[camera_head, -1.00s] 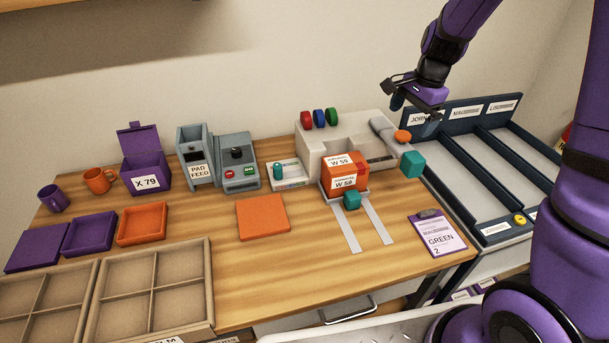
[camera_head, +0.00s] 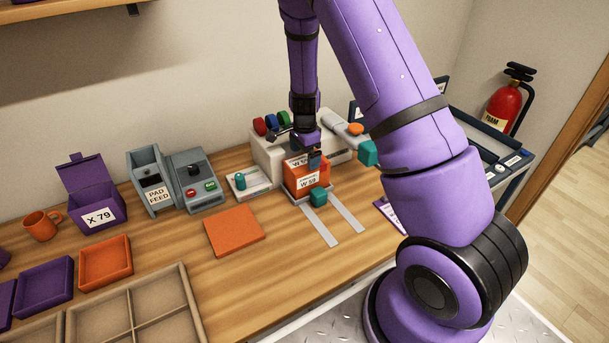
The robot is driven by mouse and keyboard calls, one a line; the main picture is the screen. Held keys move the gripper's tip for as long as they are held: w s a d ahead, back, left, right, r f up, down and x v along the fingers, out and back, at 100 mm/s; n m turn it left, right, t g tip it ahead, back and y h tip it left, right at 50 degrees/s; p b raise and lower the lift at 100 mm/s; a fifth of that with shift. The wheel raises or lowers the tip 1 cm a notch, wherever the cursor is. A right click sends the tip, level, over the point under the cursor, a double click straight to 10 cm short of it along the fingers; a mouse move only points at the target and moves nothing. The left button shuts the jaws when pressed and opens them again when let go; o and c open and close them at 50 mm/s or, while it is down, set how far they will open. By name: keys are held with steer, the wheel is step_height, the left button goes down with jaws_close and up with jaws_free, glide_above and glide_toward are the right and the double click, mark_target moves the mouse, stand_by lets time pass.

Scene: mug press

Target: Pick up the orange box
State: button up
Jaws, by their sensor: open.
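The orange box (camera_head: 297,184) with white W 59 labels sits in the front of the white press machine, at the head of two pale rails on the table. My gripper (camera_head: 307,160) is open and hangs pointing down right over the box, its fingers covering part of the box's top. I cannot tell whether the fingers touch the box. A teal knob (camera_head: 319,196) stands just in front of the box.
The white press (camera_head: 268,151) with red, blue and green knobs stands behind the box. A flat orange pad (camera_head: 234,230) lies to the left. Grey feed machines (camera_head: 196,181), a purple X 79 box (camera_head: 92,199) and trays stand further left. My arm hides the right side of the table.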

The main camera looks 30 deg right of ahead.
mark_target(306, 161)
steer(key=shift+d+f, duration=0.15)
steer(key=shift+f, duration=0.6)
step_height(306, 161, down, 4)
steer(key=shift+s+d+f, duration=0.1)
steer(key=c, duration=0.8)
